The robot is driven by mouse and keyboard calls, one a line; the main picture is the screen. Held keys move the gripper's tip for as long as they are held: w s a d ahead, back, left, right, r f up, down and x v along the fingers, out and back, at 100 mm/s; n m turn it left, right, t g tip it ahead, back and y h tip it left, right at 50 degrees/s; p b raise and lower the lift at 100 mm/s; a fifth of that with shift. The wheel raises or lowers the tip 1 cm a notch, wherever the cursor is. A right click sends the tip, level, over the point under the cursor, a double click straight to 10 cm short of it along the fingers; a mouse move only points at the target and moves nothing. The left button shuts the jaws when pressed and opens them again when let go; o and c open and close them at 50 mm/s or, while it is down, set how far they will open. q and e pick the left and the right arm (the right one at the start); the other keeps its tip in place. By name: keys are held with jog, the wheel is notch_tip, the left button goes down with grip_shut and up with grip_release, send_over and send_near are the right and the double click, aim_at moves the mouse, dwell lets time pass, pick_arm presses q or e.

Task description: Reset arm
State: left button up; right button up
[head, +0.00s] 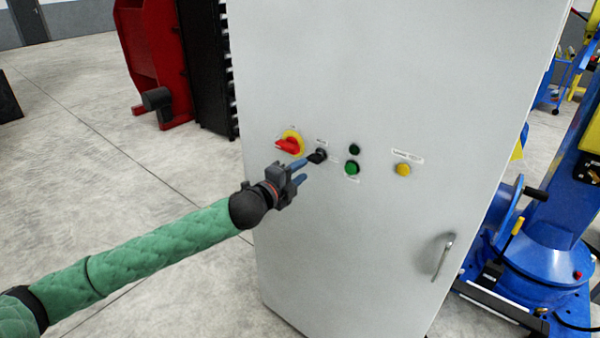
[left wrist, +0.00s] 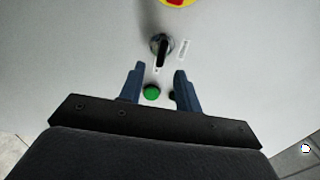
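My left gripper (head: 302,171) is in front of the light grey control cabinet (head: 390,60), close to a black selector knob (head: 317,156). In the left wrist view my left gripper (left wrist: 157,84) has its two blue fingers apart with nothing between them. The black knob (left wrist: 161,48) shows just beyond the fingertips, its handle pointing down in that view. A green button (left wrist: 151,92) shows behind the gap between the fingers. Whether a finger touches the knob cannot be told. My right gripper is in neither view.
The cabinet also carries a red and yellow rotary switch (head: 290,144), a green button (head: 351,168), a dark green one (head: 354,149), a yellow button (head: 403,169) and a door handle (head: 443,258). A blue machine (head: 545,245) stands at the right.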

pick_arm(q)
jog(key=w+a+f+n+y, duration=0.1)
jog(key=f+n+y, duration=0.15)
jog(key=f, duration=0.55)
jog(key=a+f+n+g+y, duration=0.1)
jog(key=a+f+n, duration=0.15)
jog(key=f, duration=0.55)
jog(key=w+f+n+y, duration=0.1)
jog(key=f+n+y, duration=0.1)
jog(key=f+n, duration=0.35)
jog(key=s+a+f+n+g+y, duration=0.1)
jog(key=s+a+f+n+g, duration=0.2)
jog(key=f, duration=0.8)
jog(key=s+a+f+n+y, duration=0.15)
jog(key=s+f, duration=0.35)
jog(key=f, duration=0.7)
jog(key=s+a+f+n+g+y, duration=0.1)
jog(key=s+a+f+n+g, duration=0.15)
jog(key=s+f, duration=0.75)
jog(key=s+a+f+n+g, duration=0.2)
jog(key=s+f+g, duration=0.1)
jog(key=s+f, duration=1)
jog(key=s+a+f+n+g+y, duration=0.1)
jog(key=s+a+f+n+g, duration=0.2)
jog(key=s+f, duration=0.9)
jog(key=s, duration=0.9)
jog(key=shift+f+n, duration=0.35)
jog(key=shift+s, duration=0.1)
jog(key=shift+w, duration=0.25)
